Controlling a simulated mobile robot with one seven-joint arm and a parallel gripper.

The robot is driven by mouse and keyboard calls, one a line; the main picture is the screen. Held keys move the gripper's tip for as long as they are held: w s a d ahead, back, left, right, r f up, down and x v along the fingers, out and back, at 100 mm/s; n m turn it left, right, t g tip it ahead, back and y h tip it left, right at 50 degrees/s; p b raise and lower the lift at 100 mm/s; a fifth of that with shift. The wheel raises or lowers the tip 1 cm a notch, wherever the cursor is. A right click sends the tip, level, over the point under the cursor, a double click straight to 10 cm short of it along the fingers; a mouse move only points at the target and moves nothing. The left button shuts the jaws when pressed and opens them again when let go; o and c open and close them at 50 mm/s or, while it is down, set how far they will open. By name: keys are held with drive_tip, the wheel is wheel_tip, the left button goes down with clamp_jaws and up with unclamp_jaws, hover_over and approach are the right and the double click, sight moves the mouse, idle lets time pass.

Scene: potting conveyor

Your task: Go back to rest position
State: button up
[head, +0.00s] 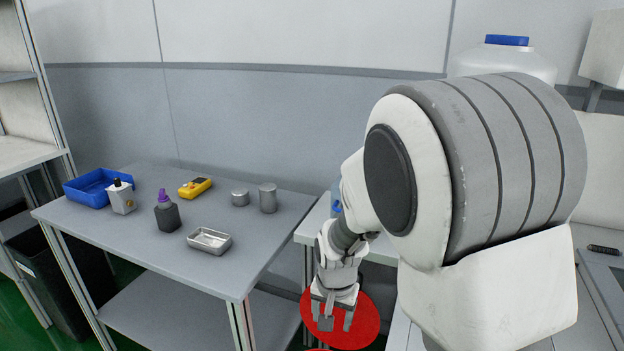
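My gripper (334,318) hangs with its fingers pointing down, low in the middle of the head view. Its fingers look spread, with red showing between them, and I see nothing held. Behind and below it is a flat red round surface (358,325), partly covered by the gripper. My white and grey arm fills the right half of the view and hides much of what lies behind it.
A grey table (115,232) at left holds a blue bin (88,190), a white bottle (121,201), a purple-capped dark bottle (167,214), a yellow device (195,187), two metal cylinders (268,198) and a metal tray (209,241). Shelving stands far left.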

drive_tip(key=s+d+r+n+t, duration=0.1)
drive_tip(key=s+d+r, duration=0.2)
drive_tip(key=s+r, duration=0.35)
drive_tip(key=s+d+r+n+t+p, duration=0.1)
drive_tip(key=s+d+r+n, duration=0.1)
drive_tip(key=s+d+r, duration=0.35)
drive_tip(key=s+d+r+n+t, duration=0.1)
drive_tip(key=s+r, duration=0.6)
drive_tip(key=r, duration=0.2)
wheel_tip(320, 180, up, 14)
drive_tip(key=p, duration=1.4)
drive_tip(key=shift+d+r+p, duration=0.15)
drive_tip(key=shift+r+p, duration=0.1)
drive_tip(key=shift+p, duration=0.15)
drive_tip(key=shift+f, duration=0.1)
drive_tip(key=shift+c, duration=1.4)
drive_tip(key=shift+s, duration=0.1)
